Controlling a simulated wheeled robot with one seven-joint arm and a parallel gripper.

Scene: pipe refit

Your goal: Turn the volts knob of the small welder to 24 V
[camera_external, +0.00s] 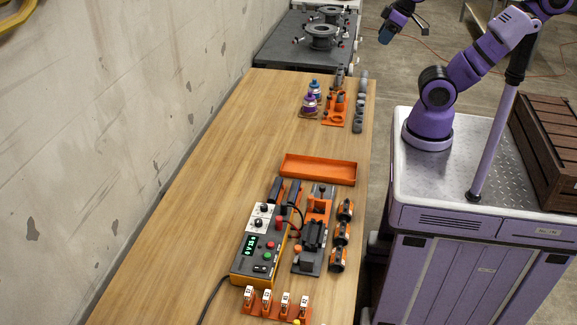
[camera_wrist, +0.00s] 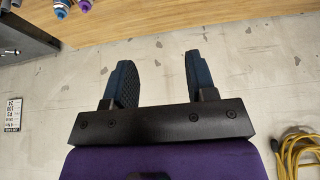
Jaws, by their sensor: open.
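The small welder (camera_external: 252,263) is a box with an orange edge on the wooden bench in the external view. Its top has a white panel with two dark knobs, an upper knob (camera_external: 265,208) and a lower knob (camera_external: 259,222), a lit green display (camera_external: 250,245), and red and green buttons. I cannot read the display or the knob labels. My gripper (camera_external: 387,33) is at the top of the external view, far from the welder. In the wrist view my gripper's two dark fingers (camera_wrist: 160,80) are apart with nothing between them, above the floor.
An orange tray (camera_external: 318,170) lies behind the welder. A clamp fixture (camera_external: 312,240) and orange-black couplings (camera_external: 341,235) stand right of it; numbered orange holders (camera_external: 275,304) are in front. The bench (camera_external: 215,150) is clear at middle left. A yellow cable (camera_wrist: 296,152) lies on the floor.

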